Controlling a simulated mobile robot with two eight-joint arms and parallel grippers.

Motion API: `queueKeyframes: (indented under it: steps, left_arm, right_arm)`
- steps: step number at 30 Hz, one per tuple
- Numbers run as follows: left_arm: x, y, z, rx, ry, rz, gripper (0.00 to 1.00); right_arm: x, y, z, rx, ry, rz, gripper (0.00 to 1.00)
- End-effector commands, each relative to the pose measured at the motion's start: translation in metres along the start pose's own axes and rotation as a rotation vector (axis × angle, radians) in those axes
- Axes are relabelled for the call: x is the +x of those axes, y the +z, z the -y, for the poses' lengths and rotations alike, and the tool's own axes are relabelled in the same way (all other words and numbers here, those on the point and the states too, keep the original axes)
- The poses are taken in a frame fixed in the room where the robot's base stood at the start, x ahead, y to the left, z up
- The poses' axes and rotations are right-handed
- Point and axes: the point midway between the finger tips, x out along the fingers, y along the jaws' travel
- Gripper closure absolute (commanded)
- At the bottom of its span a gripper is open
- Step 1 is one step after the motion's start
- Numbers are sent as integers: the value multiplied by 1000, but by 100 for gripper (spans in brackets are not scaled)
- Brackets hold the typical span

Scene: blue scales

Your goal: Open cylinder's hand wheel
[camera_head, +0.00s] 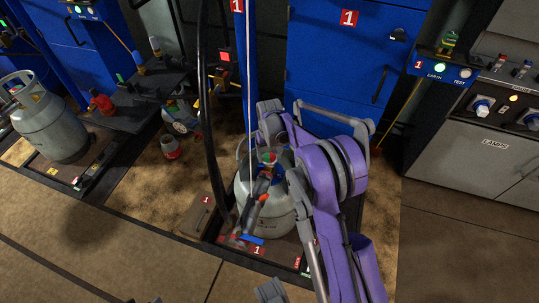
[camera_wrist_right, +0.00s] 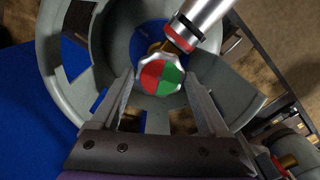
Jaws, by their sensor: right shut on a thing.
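The gas cylinder (camera_head: 275,225) stands upright on the scale in the middle of the head view, partly covered by my right arm. Its hand wheel (camera_wrist_right: 160,73), with a red and green top and a pale scalloped rim, lies inside the grey collar (camera_wrist_right: 55,75). My right gripper (camera_wrist_right: 163,82) reaches down into the collar from above. Its two fingers are on opposite sides of the hand wheel, shut on it. A silver filling connector (camera_wrist_right: 205,18) with a red ring meets the valve beside the wheel.
A dark hose (camera_head: 208,110) hangs left of the cylinder. Another grey cylinder (camera_head: 48,125) stands on a scale at the left. Blue cabinets (camera_head: 335,65) rise behind, and a grey control panel (camera_head: 480,150) is at the right. The front floor is mostly clear.

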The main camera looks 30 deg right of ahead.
Motion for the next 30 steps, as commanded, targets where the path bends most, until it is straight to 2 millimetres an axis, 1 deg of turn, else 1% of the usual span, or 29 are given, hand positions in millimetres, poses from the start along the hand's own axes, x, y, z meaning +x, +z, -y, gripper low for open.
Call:
queueKeyframes:
  steps: [21, 30]
  left_arm:
    - [-4, -1, 0, 0, 0, -1, 50]
    - [-5, -1, 0, 0, 0, -2, 50]
  right_arm:
    - [-1, 0, 0, -675, 1, -1, 77]
    - [-1, 0, 0, -899, 1, -1, 77]
